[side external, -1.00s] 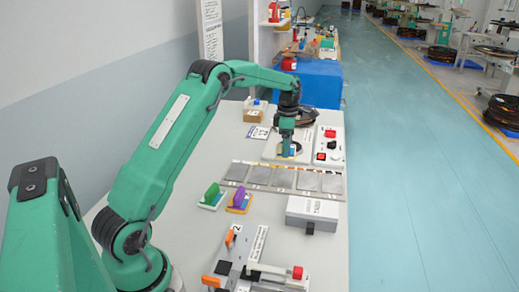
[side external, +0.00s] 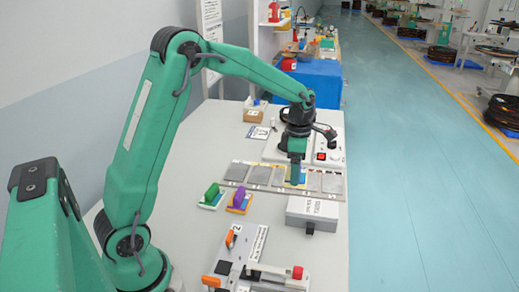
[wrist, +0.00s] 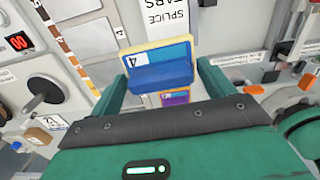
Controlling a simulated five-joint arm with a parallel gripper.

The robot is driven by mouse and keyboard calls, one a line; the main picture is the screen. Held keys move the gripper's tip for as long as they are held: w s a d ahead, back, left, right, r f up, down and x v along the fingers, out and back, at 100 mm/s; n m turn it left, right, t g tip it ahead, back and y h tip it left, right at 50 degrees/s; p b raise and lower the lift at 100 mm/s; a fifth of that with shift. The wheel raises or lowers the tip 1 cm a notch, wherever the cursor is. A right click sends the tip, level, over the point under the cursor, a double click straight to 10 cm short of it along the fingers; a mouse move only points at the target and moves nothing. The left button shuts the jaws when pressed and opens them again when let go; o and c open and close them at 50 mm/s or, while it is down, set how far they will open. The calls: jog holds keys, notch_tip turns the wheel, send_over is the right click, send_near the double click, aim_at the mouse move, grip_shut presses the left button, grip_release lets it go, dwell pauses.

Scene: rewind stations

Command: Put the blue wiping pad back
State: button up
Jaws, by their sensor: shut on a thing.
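The blue wiping pad (wrist: 160,78) has a blue handle, a blue face marked 4 and a cream-yellow base. In the wrist view it sits between the two fingers of my gripper (wrist: 160,86), which is shut on its handle. In the side view my gripper (side external: 297,182) points down over the row of grey plates (side external: 259,175), toward its right part. Only a little blue and yellow of the pad shows there, and its exact height above the row is unclear.
A white splice tabs box (side external: 312,212) lies in front of the row at the right. Clamp fixtures (side external: 250,265) stand at the front. The table's left side is clear.

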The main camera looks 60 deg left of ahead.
jog(key=shift+s+d, duration=3.8)
jog(key=shift+s, duration=1.15)
jog(key=w+a+f, duration=0.1)
jog(key=a+f, duration=0.1)
jog(key=a, duration=0.1)
jog(key=w+a+f, duration=0.1)
jog(key=a+f, duration=0.2)
jog(key=a, duration=0.1)
jog(key=w+a+f, duration=0.1)
jog(key=a+f, duration=0.1)
jog(key=a, duration=0.2)
jog(key=shift+w+a+f, duration=0.15)
jog(key=shift+f, duration=2.1)
jog(key=shift+f, duration=0.15)
jog(key=o, duration=0.9)
notch_tip(320, 180, up, 12)
jog(key=shift+r, duration=0.15)
